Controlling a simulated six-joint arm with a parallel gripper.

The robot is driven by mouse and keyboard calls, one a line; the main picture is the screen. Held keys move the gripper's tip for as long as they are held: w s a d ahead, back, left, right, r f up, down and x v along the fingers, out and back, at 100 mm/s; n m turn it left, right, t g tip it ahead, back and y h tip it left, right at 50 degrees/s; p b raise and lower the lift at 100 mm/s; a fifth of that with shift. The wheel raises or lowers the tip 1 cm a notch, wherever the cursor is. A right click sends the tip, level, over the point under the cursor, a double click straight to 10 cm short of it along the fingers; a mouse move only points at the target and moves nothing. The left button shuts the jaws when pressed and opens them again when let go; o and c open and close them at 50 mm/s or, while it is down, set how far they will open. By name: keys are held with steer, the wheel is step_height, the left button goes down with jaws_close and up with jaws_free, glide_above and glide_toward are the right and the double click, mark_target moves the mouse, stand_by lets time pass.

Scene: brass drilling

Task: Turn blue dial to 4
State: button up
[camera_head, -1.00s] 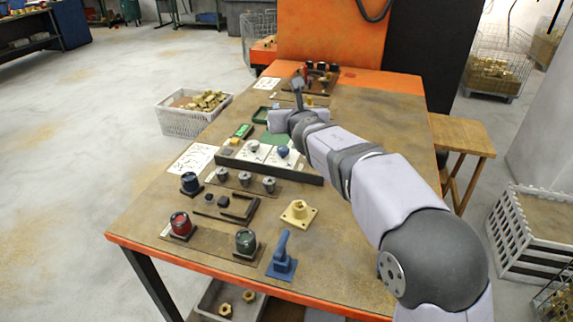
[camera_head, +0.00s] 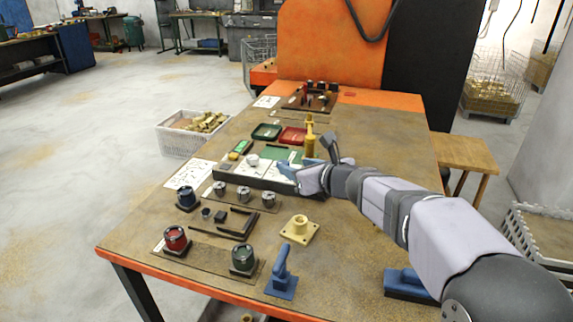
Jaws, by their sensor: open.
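The dial panel (camera_head: 228,174) is a dark tray with white printed plates in the middle of the table. A pale grey knob (camera_head: 253,160) sits on its left plate. The blue dial (camera_head: 286,171) is on the right plate, and my gripper mostly hides it. My gripper (camera_head: 293,174) is open and reaches in from the right, with its fingers low at the dial. I cannot tell whether the fingers touch the dial or where its pointer stands.
Several grey knobs (camera_head: 243,194) stand in front of the panel. A yellow upright part (camera_head: 310,135) and a red tray (camera_head: 292,137) are behind it. A yellow flange (camera_head: 300,229), a blue handle (camera_head: 282,275) and dark, red and green round pieces stand nearer.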

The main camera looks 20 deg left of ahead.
mark_target(284, 163)
steer(key=shift+p+x, duration=0.55)
steer(key=shift+x, duration=3.15)
steer(key=shift+c, duration=0.4)
steer(key=c, duration=1)
